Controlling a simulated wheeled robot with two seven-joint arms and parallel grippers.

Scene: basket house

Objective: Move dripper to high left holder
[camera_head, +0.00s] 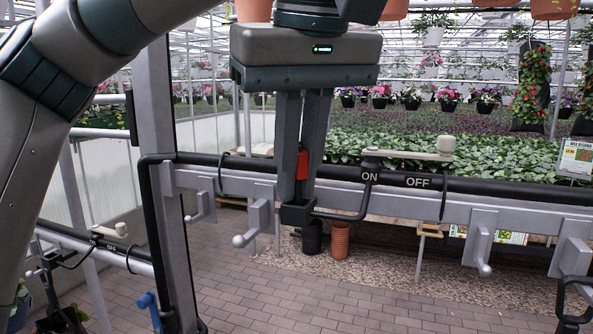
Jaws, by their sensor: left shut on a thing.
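My left gripper (301,196) points down in front of the grey rail, its two fingers close together. It is shut on the dripper, whose dark block (297,214) shows at the fingertips; a red part (302,166) shows between the fingers. A black hose (352,213) runs from the block up to the ON/OFF valve (400,155). Left of the dripper, grey holders with round knobs hang on the rail: one close by (262,222) and one farther left (202,204). I cannot tell whether the dripper touches the rail. My right gripper is not in view.
More holders (479,245) hang along the rail to the right. A grey post (160,150) stands at the left, with a lower rail (70,245) and a blue part (149,310) near it. An orange pot (340,240) stands beyond the rail. Brick floor (330,305) lies below.

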